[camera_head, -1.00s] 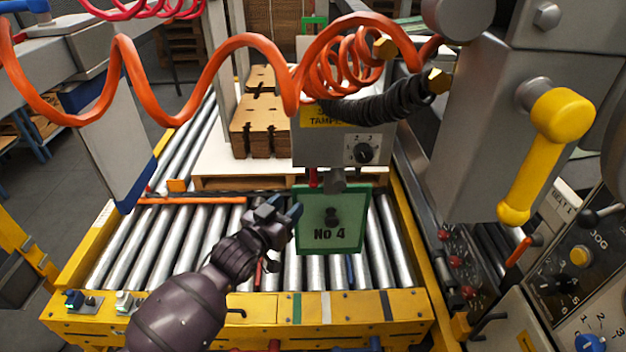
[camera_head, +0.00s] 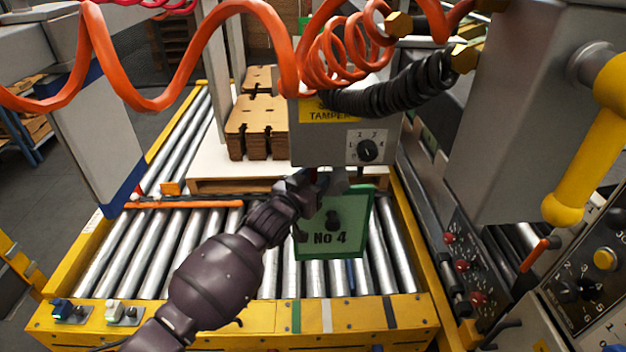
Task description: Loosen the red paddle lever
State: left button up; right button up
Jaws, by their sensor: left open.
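The grey tamper box (camera_head: 345,135) hangs over the roller conveyor, with a yellow label and a black dial (camera_head: 368,150) on its front. A green plate marked No 4 (camera_head: 345,235) hangs below it and is slightly tilted. My left gripper (camera_head: 314,180) is open at the lower left edge of the box, just above the plate's upper left corner. The red lever under the box is largely hidden behind my gripper; I cannot tell whether they touch. My right gripper is not in view.
Orange coiled hose (camera_head: 190,60) and a black corrugated hose (camera_head: 400,92) hang above the box. Cut cardboard (camera_head: 257,130) is stacked on a pallet behind. A yellow handle (camera_head: 590,145) and a control panel (camera_head: 590,280) stand at the right. Rollers (camera_head: 125,245) lie clear at left.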

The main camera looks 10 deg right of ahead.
pick_arm(q)
jog(key=shift+w+d, duration=0.15)
jog(key=shift+w, duration=0.05)
jog(key=shift+r, duration=0.1)
jog(key=shift+c, duration=0.3)
jog(key=c, duration=0.7)
grip_shut()
